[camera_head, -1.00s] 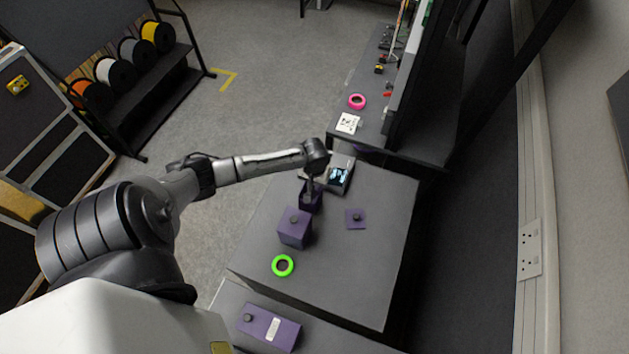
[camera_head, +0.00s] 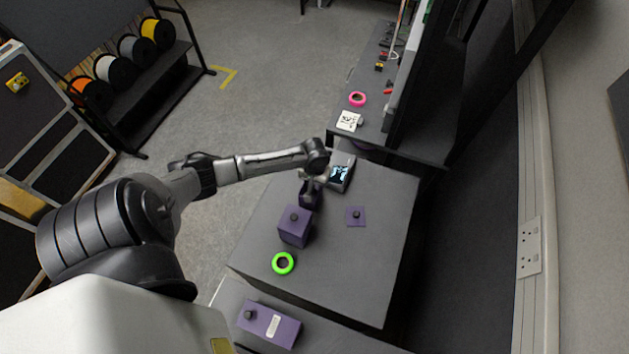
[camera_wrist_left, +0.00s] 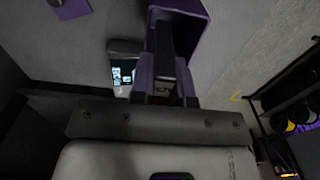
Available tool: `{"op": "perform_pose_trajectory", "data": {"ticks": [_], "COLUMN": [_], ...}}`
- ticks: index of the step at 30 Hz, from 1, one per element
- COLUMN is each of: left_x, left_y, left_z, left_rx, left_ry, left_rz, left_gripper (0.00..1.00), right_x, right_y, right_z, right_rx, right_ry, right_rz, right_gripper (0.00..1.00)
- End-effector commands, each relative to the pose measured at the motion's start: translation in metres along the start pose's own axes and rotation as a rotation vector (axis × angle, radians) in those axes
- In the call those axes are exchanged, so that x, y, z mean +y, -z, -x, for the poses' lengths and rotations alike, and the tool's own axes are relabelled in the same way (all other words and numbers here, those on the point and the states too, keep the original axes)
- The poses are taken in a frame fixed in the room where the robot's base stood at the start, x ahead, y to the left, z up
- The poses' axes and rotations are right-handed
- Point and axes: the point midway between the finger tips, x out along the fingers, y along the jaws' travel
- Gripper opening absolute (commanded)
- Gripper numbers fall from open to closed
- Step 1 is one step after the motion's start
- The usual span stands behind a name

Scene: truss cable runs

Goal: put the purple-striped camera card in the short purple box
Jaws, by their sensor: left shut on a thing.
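My left gripper (camera_head: 312,188) is shut on a thin dark card (camera_wrist_left: 164,85), pointing down at the open short purple box (camera_head: 307,201). In the left wrist view the gripper (camera_wrist_left: 164,88) holds the card between its fingers, and the open purple box (camera_wrist_left: 203,20) lies just beyond the fingertips. The card's far end lines up with the box opening. I cannot tell how far inside it reaches, and its purple stripe is not clear. A flat purple lid with a dark knob (camera_head: 355,217) lies apart on the bench. My right gripper is not in view.
A device with a lit screen (camera_head: 340,176) is just behind. A green tape ring (camera_head: 283,263) and a long purple box (camera_head: 268,326) are nearer. The bench's right side is clear.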

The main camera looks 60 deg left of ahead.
Motion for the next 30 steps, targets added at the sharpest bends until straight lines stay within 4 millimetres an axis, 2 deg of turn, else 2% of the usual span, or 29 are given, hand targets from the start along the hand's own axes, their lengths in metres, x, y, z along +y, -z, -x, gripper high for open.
{"op": "perform_pose_trajectory", "data": {"ticks": [19,30], "left_x": [0.000,0.000], "left_y": [0.000,0.000], "left_z": [-0.019,-0.021], "left_rx": [-0.001,0.000], "left_ry": [0.000,0.000], "left_rz": [0.000,0.000], "left_gripper": [0.00,0.00], "right_x": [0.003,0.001], "right_y": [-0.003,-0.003], "right_z": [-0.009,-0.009], "right_rx": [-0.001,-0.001], "right_ry": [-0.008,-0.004], "right_rz": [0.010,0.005], "right_gripper": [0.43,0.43]}}
